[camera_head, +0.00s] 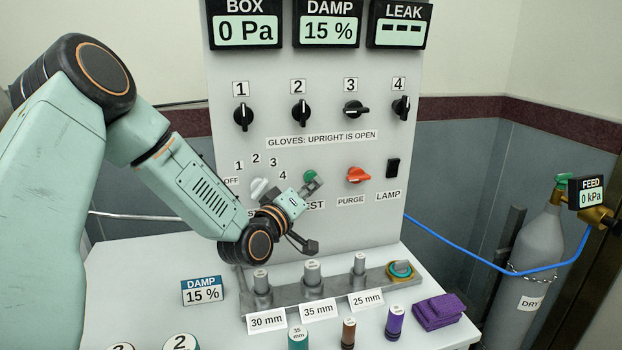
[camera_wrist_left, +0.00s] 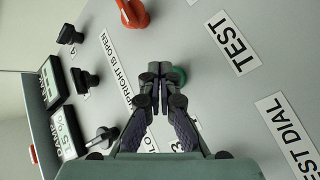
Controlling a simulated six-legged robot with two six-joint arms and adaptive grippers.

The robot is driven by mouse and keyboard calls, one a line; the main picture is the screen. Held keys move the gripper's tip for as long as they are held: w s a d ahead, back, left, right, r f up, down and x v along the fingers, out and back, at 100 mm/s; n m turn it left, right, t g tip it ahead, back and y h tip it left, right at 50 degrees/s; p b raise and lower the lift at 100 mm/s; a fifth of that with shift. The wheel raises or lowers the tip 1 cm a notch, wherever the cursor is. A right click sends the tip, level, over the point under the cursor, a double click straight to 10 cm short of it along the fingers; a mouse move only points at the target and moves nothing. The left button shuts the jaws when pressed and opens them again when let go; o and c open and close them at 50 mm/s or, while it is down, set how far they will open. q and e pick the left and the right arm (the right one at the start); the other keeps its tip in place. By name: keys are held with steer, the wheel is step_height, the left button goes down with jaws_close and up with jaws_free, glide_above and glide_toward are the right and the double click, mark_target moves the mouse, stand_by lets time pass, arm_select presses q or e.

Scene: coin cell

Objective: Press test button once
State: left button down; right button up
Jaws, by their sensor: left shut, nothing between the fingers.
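The green test button (camera_head: 310,175) is on the upright grey panel, above the partly covered TEST label (camera_head: 317,205). My left gripper (camera_head: 313,186) is shut and empty, its fingertips at the lower edge of the button in the head view. In the left wrist view, the closed fingertips (camera_wrist_left: 155,70) lie in front of the green button (camera_wrist_left: 180,76) and hide part of it. I cannot tell whether they touch it. The TEST label (camera_wrist_left: 232,43) is clear there. My right gripper is not in view.
The red PURGE knob (camera_head: 357,175) and black LAMP switch (camera_head: 392,168) are right of the button. A white selector knob (camera_head: 258,188) is just left. Below stands a grey rack (camera_head: 290,293) with several cylinders.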

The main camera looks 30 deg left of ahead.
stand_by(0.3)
arm_select(q)
steer(key=shift+w+a, duration=0.25)
steer(key=shift+a, duration=0.05)
steer(key=shift+w+a, duration=0.25)
steer(key=shift+a, duration=0.05)
stand_by(0.8)
stand_by(0.4)
steer(key=shift+s+d, duration=0.55)
steer(key=shift+d, duration=0.1)
steer(key=shift+s+d, duration=1.6)
steer(key=shift+d, duration=0.3)
